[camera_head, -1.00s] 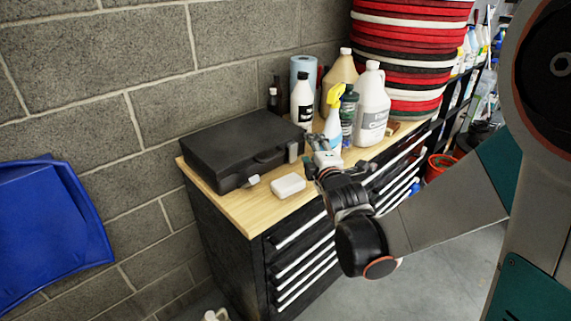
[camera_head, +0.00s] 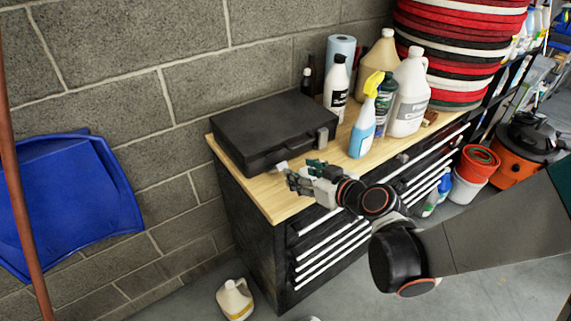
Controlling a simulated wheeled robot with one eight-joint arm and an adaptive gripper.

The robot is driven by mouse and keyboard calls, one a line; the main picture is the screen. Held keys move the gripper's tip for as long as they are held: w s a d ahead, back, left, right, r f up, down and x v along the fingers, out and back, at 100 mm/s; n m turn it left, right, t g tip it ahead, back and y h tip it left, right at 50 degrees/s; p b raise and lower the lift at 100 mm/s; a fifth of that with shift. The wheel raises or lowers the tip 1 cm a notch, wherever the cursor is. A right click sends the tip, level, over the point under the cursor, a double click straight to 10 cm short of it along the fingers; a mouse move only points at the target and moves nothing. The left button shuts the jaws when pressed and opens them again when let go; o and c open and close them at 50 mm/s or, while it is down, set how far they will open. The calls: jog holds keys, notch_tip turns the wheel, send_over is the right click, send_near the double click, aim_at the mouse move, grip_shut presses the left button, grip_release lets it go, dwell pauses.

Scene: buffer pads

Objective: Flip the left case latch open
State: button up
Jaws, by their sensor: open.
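The black case (camera_head: 262,128) lies closed on the wooden top of the tool cabinet, against the block wall. Its left latch (camera_head: 281,167) is a small light-grey tab low on the front face, sticking outward. The right latch (camera_head: 322,135) is a grey piece near the front right corner. My gripper (camera_head: 297,174) is open and empty just in front of the case, close to the left latch and slightly right of it. I cannot tell whether a finger touches the latch.
A blue spray bottle (camera_head: 362,132), a white bottle (camera_head: 337,90) and large jugs (camera_head: 409,95) stand right of the case. The wooden top (camera_head: 262,193) is bare at its front left. A jug (camera_head: 234,300) stands on the floor.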

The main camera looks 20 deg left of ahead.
aim_at(282, 165)
jog(key=b+x, duration=0.2)
jog(key=x, duration=0.8)
jog(key=shift+w+a, duration=0.25)
jog(key=shift+w, duration=0.05)
jog(key=shift+c, duration=0.3)
jog(key=c, duration=1)
jog(key=shift+f, duration=0.15)
